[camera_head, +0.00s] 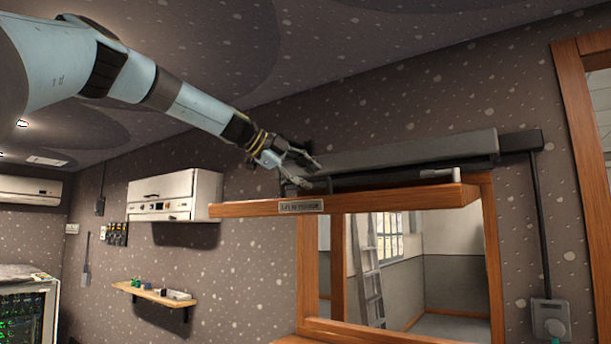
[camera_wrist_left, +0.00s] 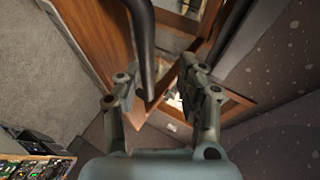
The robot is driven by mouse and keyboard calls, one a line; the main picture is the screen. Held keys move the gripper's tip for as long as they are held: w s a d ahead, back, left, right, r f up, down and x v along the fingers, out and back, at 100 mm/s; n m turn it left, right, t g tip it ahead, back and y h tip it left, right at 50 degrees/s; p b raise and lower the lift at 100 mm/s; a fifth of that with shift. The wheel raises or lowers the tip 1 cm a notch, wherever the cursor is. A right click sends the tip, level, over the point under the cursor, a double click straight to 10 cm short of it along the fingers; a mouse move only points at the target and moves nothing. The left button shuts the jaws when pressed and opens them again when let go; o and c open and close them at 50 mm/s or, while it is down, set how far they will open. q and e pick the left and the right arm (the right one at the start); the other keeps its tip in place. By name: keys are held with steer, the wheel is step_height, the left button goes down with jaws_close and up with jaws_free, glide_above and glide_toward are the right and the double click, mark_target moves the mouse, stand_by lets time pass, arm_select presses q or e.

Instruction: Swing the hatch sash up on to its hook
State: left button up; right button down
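The hatch sash (camera_head: 375,198) is a wooden-edged panel, swung up to about level above the opening in the head view. A small label (camera_head: 301,206) is on its front edge. My left gripper (camera_head: 312,172) is just above the sash near its front left part. In the left wrist view its fingers (camera_wrist_left: 158,88) are apart, with a dark bar (camera_wrist_left: 144,45) reaching between them. I cannot tell whether they touch the bar. The wooden sash (camera_wrist_left: 100,38) shows to the left there. I cannot make out the hook clearly. My right gripper is out of view.
A long grey housing (camera_head: 410,153) runs along the wall just above the sash. A small pale rod (camera_head: 437,174) lies near the sash's right end. The hatch opening shows a ladder (camera_head: 368,265) in the room beyond. A white wall cabinet (camera_head: 175,195) hangs to the left.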

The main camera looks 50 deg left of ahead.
arm_select(q)
steer(key=shift+w, duration=0.15)
steer(key=shift+s+a+r, duration=0.1)
steer(key=shift+s+r, duration=0.15)
steer(key=v, duration=1.1)
steer(key=shift+s, duration=0.2)
steer(key=shift+f, duration=0.1)
